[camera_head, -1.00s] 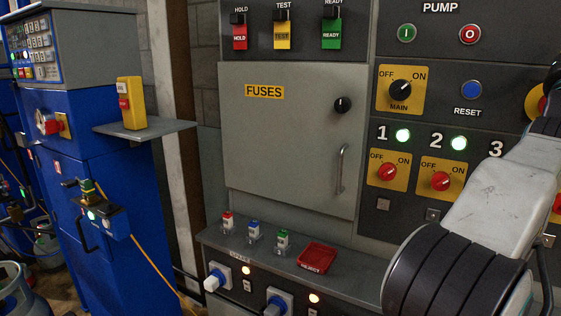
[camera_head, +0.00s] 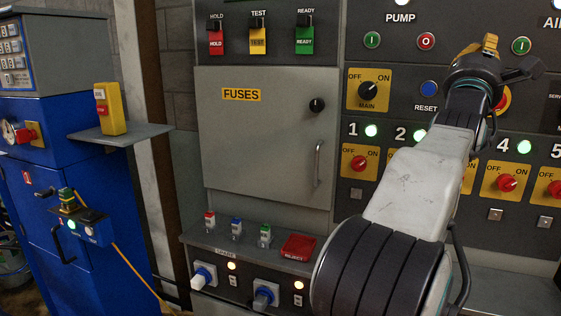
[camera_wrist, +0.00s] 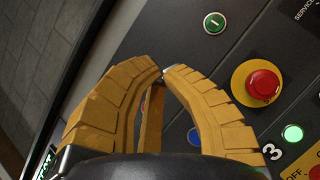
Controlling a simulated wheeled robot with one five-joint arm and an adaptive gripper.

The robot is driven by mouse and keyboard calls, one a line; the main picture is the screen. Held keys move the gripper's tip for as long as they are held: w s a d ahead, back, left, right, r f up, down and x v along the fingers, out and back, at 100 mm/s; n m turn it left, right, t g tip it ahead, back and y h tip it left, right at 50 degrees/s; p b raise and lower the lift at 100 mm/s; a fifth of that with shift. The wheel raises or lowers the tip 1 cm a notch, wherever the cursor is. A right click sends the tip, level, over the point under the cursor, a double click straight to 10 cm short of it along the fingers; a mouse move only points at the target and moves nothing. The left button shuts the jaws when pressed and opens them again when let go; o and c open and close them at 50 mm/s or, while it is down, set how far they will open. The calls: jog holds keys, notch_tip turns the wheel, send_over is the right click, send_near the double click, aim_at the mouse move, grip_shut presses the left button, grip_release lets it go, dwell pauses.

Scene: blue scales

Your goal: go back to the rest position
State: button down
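My gripper (camera_head: 490,42) is at the upper right of the head view, raised in front of the control panel. In the wrist view, its yellow fingers (camera_wrist: 162,72) curve together and their tips meet or nearly meet. I see nothing held between them. The panel lies beyond the fingers, with a red stop button on a yellow base (camera_wrist: 263,84) to their right and a green button (camera_wrist: 214,22) above. In the head view my arm covers part of the panel, including the area around number 3.
A grey fuse cabinet (camera_head: 265,140) with a handle is left of my arm. Below it, a ledge holds small coloured fuses and a red REJECT tray (camera_head: 299,247). A blue cabinet (camera_head: 60,200) and a shelf with a yellow box (camera_head: 110,109) stand at the left.

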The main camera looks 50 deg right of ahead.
jog(key=w+a+f+m+t+y+p, duration=0.15)
jog(key=w+a+f+t+y, duration=0.25)
jog(key=w, duration=0.6)
jog(key=w+a+f+m+t+y+p, duration=0.1)
jog(key=w+a+f+t+y+p, duration=0.25)
jog(key=w, duration=0.65)
jog(key=w+a+f+m+t+y+p, duration=0.1)
jog(key=w+a+f+y+p, duration=0.1)
jog(key=w+a+f+y, duration=0.3)
jog(key=w+a+f+m+y+p, duration=0.1)
jog(key=w+a+f, duration=0.2)
jog(key=a, duration=0.4)
jog(key=a+f+m+g+y+p, duration=0.15)
jog(key=a+f+y, duration=0.3)
jog(key=a, duration=0.55)
jog(key=a+f+m+y+p, duration=0.1)
jog(key=a+f+y+p, duration=0.2)
jog(key=a+f, duration=0.5)
jog(key=s+a+f+m+g+y+p, duration=0.2)
jog(key=s+a+f+g+y+p, duration=0.1)
jog(key=s+a, duration=1)
notch_tip(320, 180, down, 2)
jog(key=shift+s+a+g+p, duration=0.3)
jog(key=shift+a+g+p, duration=0.3)
jog(key=shift+g, duration=0.4)
